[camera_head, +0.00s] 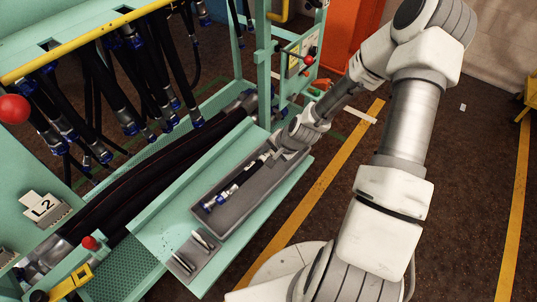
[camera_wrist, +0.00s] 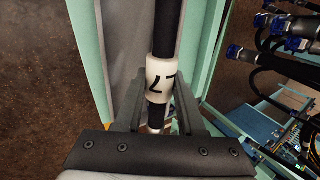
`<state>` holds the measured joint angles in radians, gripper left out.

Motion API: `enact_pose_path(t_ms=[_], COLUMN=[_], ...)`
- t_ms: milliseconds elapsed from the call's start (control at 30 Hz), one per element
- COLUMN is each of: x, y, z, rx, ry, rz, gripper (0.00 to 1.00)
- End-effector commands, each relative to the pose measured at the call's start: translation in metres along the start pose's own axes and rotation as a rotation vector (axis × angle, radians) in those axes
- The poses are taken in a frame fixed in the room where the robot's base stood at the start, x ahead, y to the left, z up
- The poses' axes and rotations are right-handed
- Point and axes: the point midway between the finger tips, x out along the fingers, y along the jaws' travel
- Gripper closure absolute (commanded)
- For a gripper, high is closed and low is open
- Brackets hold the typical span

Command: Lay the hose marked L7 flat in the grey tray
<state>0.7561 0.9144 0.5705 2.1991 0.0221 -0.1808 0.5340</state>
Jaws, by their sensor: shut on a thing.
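The black hose marked L7 (camera_head: 237,183) runs lengthwise within the outline of the long grey tray (camera_head: 264,187) in the head view. My gripper (camera_head: 274,151) is at the hose's other end, over the far part of the tray. In the wrist view my gripper (camera_wrist: 157,88) has one finger on each side of the hose's white label (camera_wrist: 161,72), which shows a 7 and part of an L. The gripper hides the hose's far end; I cannot tell whether the whole hose touches the tray floor.
The tray sits on a light green bench (camera_head: 160,236). A smaller grey tray (camera_head: 183,268) with metal pieces lies nearer. Several black hoses with blue fittings hang from a yellow-edged rack (camera_head: 85,47) at left. A plate marked L2 (camera_head: 42,206) stands at lower left.

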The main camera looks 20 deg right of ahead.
Motion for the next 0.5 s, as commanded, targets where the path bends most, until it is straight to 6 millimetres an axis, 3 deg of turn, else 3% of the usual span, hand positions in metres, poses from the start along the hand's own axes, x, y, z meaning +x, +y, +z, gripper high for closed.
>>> enact_pose_path(t_ms=[500], x=[0.037], y=[0.021], z=[0.0], rx=[-0.001], ry=[0.0], rz=[-0.001], gripper=[1.0])
